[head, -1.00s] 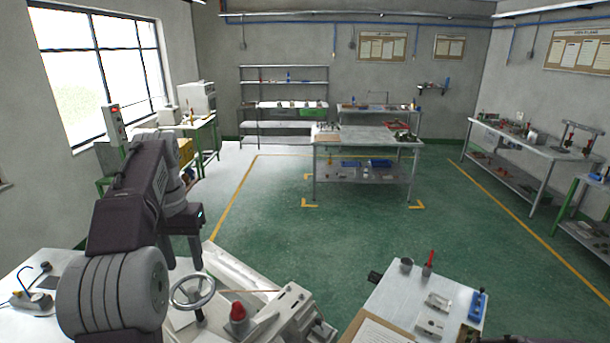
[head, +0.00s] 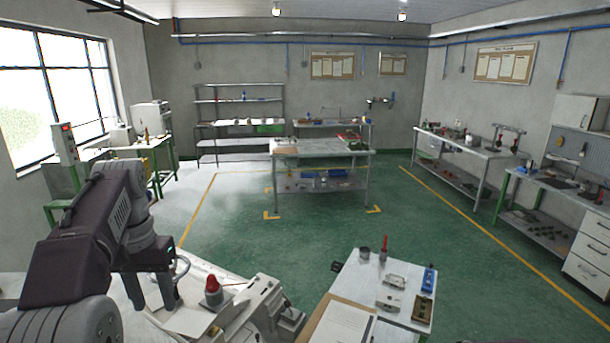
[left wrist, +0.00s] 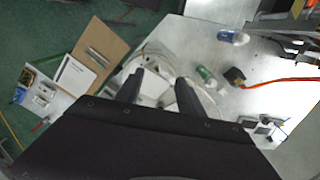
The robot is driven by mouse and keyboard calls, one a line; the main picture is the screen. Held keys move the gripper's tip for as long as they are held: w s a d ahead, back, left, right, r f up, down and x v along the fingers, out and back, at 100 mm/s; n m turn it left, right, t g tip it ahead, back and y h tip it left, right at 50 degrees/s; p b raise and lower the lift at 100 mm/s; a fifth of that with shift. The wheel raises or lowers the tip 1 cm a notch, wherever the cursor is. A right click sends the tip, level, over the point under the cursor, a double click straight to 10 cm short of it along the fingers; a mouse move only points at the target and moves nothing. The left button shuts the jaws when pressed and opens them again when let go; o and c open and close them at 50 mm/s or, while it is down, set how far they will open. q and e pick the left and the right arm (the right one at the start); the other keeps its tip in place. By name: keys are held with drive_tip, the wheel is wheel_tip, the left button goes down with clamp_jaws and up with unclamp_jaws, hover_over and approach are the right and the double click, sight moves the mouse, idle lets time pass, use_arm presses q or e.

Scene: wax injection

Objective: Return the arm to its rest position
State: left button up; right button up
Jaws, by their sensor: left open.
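My left arm (head: 90,235) comes in from the left, dark and bent. Its left gripper (head: 152,300) hangs at its end, pointing down over the pale machine at the front. In the left wrist view the two dark fingers (left wrist: 160,78) stand apart with nothing between them, above a round pale shape and a light surface.
A workbench (head: 325,148) stands farther back. Green floor (head: 290,240) lies free between them.

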use_arm(q)
drive_tip(key=s+d+f+b, duration=0.3)
drive_tip(key=s+f+b, duration=0.1)
drive_tip(key=f, duration=0.9)
drive_tip(key=s+d+f+t+b, duration=0.1)
drive_tip(key=s+d+f+b, duration=0.3)
drive_tip(key=f, duration=0.9)
drive_tip(key=s+d+f+b, duration=0.4)
drive_tip(key=s+f+b, duration=0.1)
drive_tip(key=f, duration=0.8)
drive_tip(key=shift+s+d+f+m+b, duration=0.2)
drive_tip(key=shift+d+m+b, duration=0.1)
drive_tip(key=shift+b, duration=0.1)
